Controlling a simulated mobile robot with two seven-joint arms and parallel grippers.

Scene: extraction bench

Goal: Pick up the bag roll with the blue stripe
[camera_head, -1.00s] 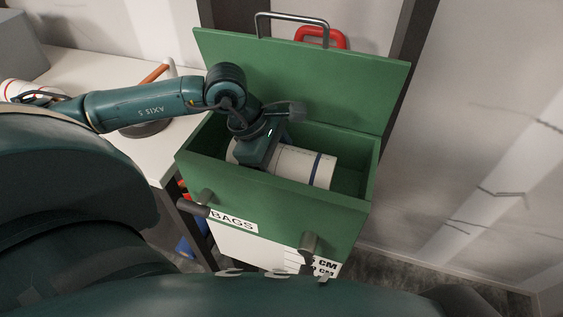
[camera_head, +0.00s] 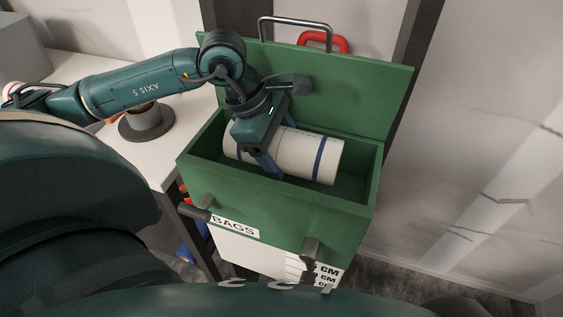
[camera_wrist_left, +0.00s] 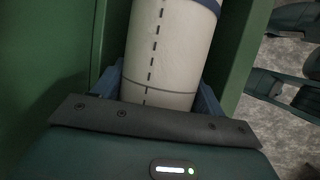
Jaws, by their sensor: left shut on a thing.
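The white bag roll with the blue stripe (camera_head: 303,153) lies on its side in the mouth of the open green box (camera_head: 279,195), a little above the box floor. The stripe circles the roll near its right end. My left gripper (camera_head: 277,145) comes from above and is shut around the roll's left part, with one blue finger on each side. In the left wrist view the roll (camera_wrist_left: 168,50) sits between the fingers, with a dashed line along it. My right gripper does not show.
The box's green lid (camera_head: 345,85) stands open at the back, with a metal handle. A red object (camera_head: 341,44) shows behind it. The white table (camera_head: 160,163) at left bears a grey cup on a dark disc (camera_head: 146,124). A BAGS label (camera_head: 236,226) marks the box front.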

